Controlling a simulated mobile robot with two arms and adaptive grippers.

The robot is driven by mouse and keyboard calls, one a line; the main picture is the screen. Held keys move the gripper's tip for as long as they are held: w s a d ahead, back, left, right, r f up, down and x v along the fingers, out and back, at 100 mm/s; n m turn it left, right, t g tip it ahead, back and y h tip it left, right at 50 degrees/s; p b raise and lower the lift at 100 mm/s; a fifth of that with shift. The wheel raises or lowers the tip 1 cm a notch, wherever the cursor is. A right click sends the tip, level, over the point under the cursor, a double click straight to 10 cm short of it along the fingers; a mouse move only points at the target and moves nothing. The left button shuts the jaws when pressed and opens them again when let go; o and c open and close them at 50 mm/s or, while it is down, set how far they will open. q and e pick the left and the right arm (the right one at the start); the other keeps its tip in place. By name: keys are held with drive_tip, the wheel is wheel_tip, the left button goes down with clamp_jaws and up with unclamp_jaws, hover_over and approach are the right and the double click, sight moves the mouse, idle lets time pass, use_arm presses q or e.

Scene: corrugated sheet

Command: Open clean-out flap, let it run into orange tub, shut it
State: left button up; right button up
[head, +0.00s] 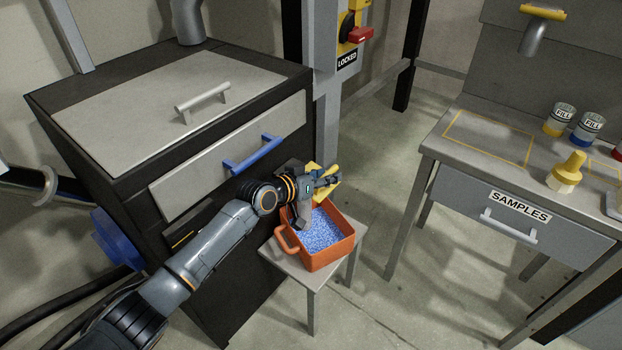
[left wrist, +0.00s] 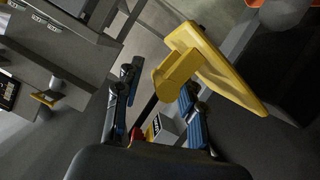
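The orange tub (head: 331,257) stands on a small grey stool beside the dark machine. Blue and white granules (head: 320,234) lie in it. A yellow flap-like piece (head: 325,194) shows at the machine's side above the tub, partly hidden by my left gripper (head: 328,182). In the left wrist view the yellow piece (left wrist: 218,70) has a broad plate and a stubby block. My left gripper's fingers (left wrist: 158,98) are apart, with the block just ahead and partly between them. A gap shows beside the left finger; I cannot tell whether the other touches. My right gripper is out of view.
The dark machine (head: 100,150) has a blue handle (head: 252,154) on its sloping front panel. A red switch (head: 358,36) on a post sits above a LOCKED label. The SAMPLES table (head: 450,150) stands at the right, with bare floor between it and the stool (head: 291,270).

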use_arm(q)
drive_tip(key=v, duration=1.1)
drive_tip(key=shift+s+a+r, duration=0.1)
drive_tip(key=shift+r, duration=0.05)
idle(1.7)
